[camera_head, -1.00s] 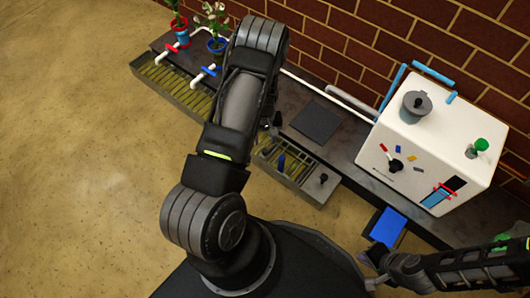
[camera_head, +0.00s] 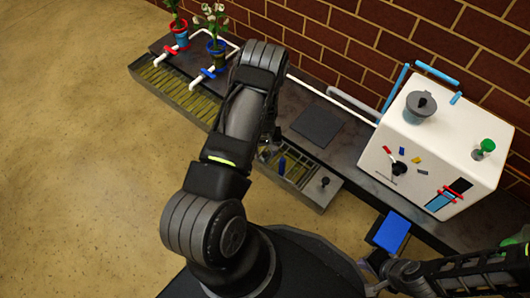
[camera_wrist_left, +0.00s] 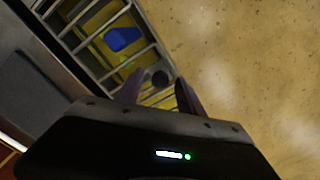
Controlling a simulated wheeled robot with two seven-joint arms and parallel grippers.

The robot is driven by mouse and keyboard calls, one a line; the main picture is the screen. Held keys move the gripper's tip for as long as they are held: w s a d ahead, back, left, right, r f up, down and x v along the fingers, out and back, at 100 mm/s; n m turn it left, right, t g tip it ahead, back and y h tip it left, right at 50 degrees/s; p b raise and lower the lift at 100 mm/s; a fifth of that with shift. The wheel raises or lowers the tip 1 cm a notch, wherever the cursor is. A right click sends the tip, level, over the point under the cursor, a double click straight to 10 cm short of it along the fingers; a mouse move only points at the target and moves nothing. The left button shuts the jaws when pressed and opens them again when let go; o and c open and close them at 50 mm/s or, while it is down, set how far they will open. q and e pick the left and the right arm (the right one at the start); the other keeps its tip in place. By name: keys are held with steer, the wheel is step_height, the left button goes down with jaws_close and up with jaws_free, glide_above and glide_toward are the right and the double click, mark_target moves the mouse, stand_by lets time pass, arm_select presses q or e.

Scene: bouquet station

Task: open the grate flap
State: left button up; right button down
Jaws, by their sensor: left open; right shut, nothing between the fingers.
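The grate (camera_head: 299,172) is a narrow barred section in the dark bench's front edge, with a blue object (camera_head: 282,164) at it. In the left wrist view the bars of the grate (camera_wrist_left: 88,40) lie flat, with the blue object (camera_wrist_left: 122,39) among them. A dark round knob (camera_wrist_left: 160,78) shows between the fingertips of my left gripper (camera_wrist_left: 158,88). The gripper is open; I cannot tell whether it touches the knob. In the head view my forearm mostly hides this gripper. My right gripper (camera_head: 374,268) is shut and empty at the lower right.
A grey panel with a black knob (camera_head: 325,181) adjoins the grate. A dark square plate (camera_head: 317,126) lies behind it. A white machine (camera_head: 425,150) stands right, a blue-topped block (camera_head: 392,232) before it. Potted plants (camera_head: 216,50) stand far left. The floor at left is clear.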

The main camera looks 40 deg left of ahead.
arm_select(q)
jaws_close()
stand_by(0.4)
stand_by(1.0)
